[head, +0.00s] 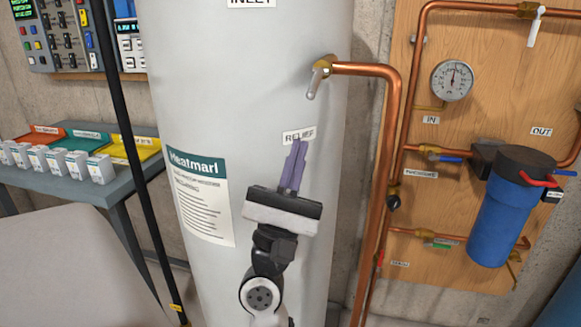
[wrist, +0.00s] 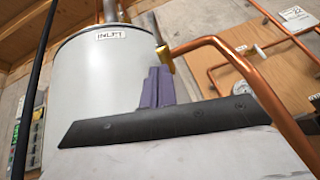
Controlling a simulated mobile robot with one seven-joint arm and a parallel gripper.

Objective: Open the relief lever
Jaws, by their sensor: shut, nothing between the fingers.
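The relief lever (head: 316,81) is a short silvery handle on a brass valve, on the upper right side of the tall white tank (head: 240,60). It hangs down, slanting slightly left, above the RELIEF label (head: 298,135). The lever also shows in the wrist view (wrist: 154,27), with its brass valve (wrist: 165,59) just beyond the fingertips. My gripper (head: 298,146) has purple fingers, closed together and empty. It points up in front of the tank, below the lever and apart from it in the head view. Its fingers also show in the wrist view (wrist: 158,72).
A copper pipe (head: 388,130) runs right from the valve, then down beside my arm. A wooden board (head: 480,90) on the right carries a gauge (head: 452,80) and a blue filter (head: 505,210). A shelf with boxes (head: 90,185) and a dark pole (head: 125,140) stand left.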

